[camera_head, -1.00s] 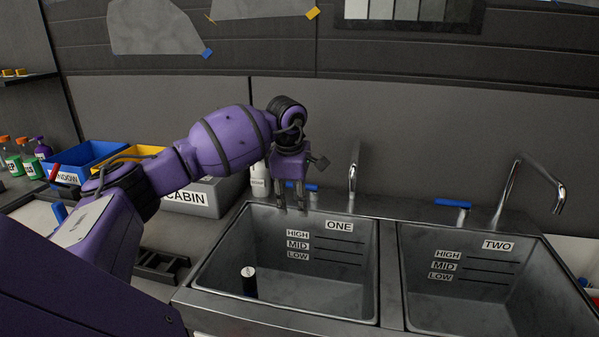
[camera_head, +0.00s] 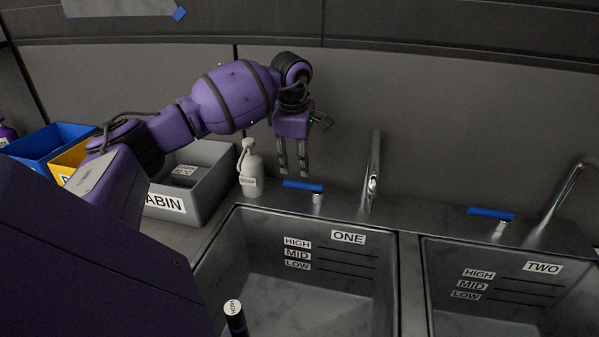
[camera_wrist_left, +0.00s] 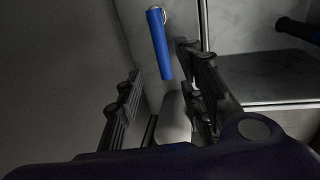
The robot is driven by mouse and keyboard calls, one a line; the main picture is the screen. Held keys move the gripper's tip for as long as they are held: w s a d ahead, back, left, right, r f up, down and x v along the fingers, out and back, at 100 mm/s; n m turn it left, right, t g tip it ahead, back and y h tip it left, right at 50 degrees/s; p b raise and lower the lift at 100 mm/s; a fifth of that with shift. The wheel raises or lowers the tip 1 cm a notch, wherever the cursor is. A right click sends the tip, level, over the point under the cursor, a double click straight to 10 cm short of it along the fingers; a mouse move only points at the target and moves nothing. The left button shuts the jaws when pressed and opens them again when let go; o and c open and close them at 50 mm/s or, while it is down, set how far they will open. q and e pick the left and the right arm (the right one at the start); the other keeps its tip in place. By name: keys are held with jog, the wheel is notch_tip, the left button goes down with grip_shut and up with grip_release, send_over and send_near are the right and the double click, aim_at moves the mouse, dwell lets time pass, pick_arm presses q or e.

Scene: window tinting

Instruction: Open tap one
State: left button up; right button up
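Tap one has a blue lever handle (camera_head: 303,186) on a short metal stem and a separate chrome spout (camera_head: 372,175), behind the sink labelled ONE (camera_head: 348,237). The blue lever also shows in the left wrist view (camera_wrist_left: 160,44), with its near end between the finger lines. My left gripper (camera_head: 294,172) points down just above and behind the lever in the head view. Its two fingers are apart with nothing held. In the wrist view both fingers show, one on each side, and I see no contact with the lever. My right gripper is not in view.
A white soap bottle (camera_head: 250,170) stands left of the lever, beside a grey CABIN bin (camera_head: 215,178). A black cylinder (camera_head: 234,318) stands in sink one. Tap two's blue lever (camera_head: 491,213) is at the right. A wall rises close behind the taps.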

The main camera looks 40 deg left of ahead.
aim_at(299, 182)
pick_arm(q)
jog(key=f, duration=0.4)
jog(key=w+f, duration=0.1)
jog(key=f, duration=0.1)
jog(key=shift+a+f+p, duration=0.15)
jog(key=shift+f+p, duration=0.05)
jog(key=shift+p, duration=0.1)
jog(key=shift+f, duration=0.4)
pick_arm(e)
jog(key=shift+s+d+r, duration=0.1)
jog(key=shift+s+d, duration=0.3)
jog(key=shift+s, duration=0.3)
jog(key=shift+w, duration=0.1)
pick_arm(q)
jog(key=shift+c, duration=0.4)
grip_shut()
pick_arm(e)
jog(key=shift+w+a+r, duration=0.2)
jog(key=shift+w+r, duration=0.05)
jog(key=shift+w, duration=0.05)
